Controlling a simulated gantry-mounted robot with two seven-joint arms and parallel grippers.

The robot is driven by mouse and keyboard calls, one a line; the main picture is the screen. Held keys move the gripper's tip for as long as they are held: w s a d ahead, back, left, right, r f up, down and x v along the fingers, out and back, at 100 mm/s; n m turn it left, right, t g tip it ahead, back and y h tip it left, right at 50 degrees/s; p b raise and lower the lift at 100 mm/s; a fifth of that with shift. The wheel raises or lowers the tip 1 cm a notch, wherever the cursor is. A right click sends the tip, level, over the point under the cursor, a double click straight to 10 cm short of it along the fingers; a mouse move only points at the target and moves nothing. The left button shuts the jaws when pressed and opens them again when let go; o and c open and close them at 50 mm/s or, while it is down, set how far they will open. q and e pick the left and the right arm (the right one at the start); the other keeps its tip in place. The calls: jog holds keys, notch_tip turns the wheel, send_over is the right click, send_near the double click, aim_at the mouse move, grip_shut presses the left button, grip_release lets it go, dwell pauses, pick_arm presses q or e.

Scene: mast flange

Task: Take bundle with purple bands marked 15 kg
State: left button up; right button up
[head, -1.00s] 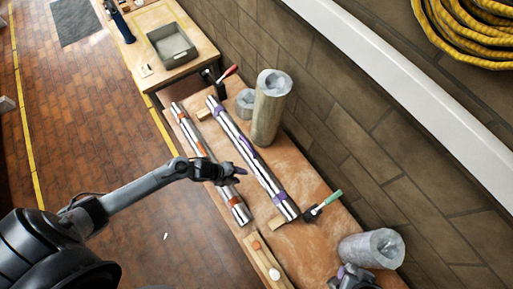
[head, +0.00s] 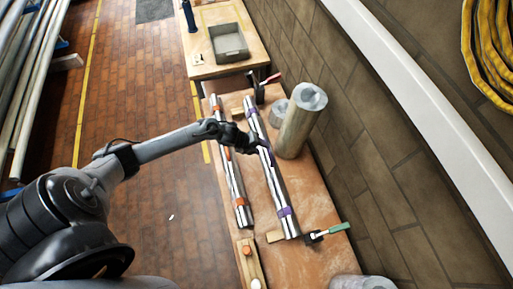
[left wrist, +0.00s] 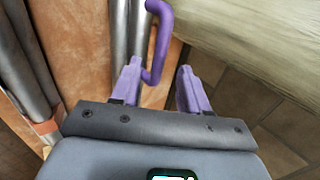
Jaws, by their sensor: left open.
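The bundle with purple bands (head: 273,178) lies lengthwise on the bench, a set of silver tubes. Beside it on the left lies a similar bundle with orange bands (head: 232,180). No weight marking is readable. My left gripper (head: 257,143) is over the purple-banded bundle, near its middle. In the left wrist view my left gripper (left wrist: 159,68) is open, its purple fingers apart. A purple loop (left wrist: 162,35) by the silver tubes (left wrist: 129,35) reaches between the fingers; whether they touch it cannot be told. My right gripper is not in view.
The wooden bench (head: 310,207) runs along a brick wall. A tall grey-topped roll (head: 300,125) stands close right of the bundle. A green-handled clamp (head: 325,233) and a red-handled clamp (head: 265,88) sit at its ends. A grey tray (head: 229,42) is on the far table.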

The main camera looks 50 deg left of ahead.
aim_at(268, 150)
pick_arm(q)
jog(key=b+x, duration=0.3)
jog(key=x, duration=0.1)
jog(key=shift+d+f, duration=0.1)
jog(key=shift+f, duration=0.05)
jog(key=shift+b+x, duration=1.1)
jog(key=shift+b, duration=0.15)
jog(key=shift+w+f, duration=0.1)
jog(key=shift+w, duration=0.1)
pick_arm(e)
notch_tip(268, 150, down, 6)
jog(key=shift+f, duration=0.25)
pick_arm(q)
jog(key=shift+d, duration=0.1)
grip_shut()
jog(key=shift+w, duration=0.2)
jog(key=shift+r+p, duration=2.8)
jog(key=shift+r, duration=0.9)
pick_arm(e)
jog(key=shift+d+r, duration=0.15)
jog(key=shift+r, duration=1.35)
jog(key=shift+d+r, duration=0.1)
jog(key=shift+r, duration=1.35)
